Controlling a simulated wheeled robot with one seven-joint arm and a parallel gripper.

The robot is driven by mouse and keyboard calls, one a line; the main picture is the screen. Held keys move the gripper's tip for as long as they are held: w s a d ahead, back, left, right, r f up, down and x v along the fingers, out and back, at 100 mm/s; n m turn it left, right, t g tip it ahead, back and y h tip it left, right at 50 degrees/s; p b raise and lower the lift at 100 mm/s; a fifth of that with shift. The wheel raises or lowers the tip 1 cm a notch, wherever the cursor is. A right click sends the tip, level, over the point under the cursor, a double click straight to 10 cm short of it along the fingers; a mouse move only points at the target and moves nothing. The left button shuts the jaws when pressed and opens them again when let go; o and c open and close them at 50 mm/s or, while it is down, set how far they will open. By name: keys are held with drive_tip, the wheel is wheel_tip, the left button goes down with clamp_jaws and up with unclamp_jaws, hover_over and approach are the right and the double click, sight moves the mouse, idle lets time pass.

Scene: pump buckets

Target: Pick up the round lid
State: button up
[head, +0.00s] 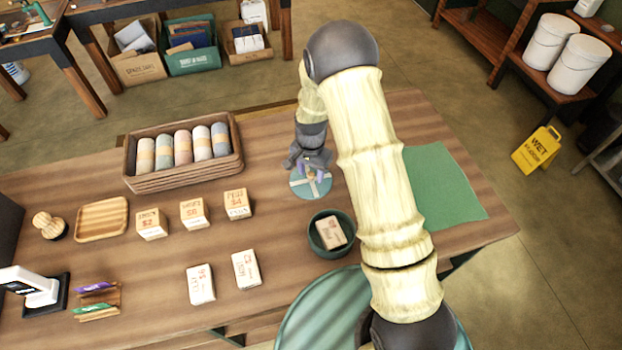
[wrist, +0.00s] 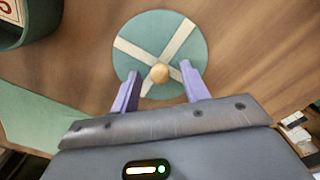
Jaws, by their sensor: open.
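The round lid (head: 318,189) is a teal disc with a cream cross and a small wooden knob. It lies flat on the wooden table. In the wrist view the lid (wrist: 132,48) is at the top centre, with its knob (wrist: 160,73) near its lower edge. My gripper (wrist: 157,80) is open, with its two purple fingers on either side of the knob and a gap between each finger and the knob. In the head view my gripper (head: 312,170) is over the lid and partly hides it. The exact height of the fingertips over the lid is hard to tell.
A green round bowl (head: 322,249) holding a labelled block stands just in front of the lid. A wooden tray of rolls (head: 180,181) is to the left, several labelled blocks sit front left, and a green mat (head: 445,190) lies to the right.

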sight(312, 174)
clamp_jaws()
idle(0.3)
wheel_tip(312, 174, up, 10)
drive_tip(key=b, duration=0.2)
idle(0.5)
drive_tip(key=shift+d+r, duration=0.1)
idle(0.3)
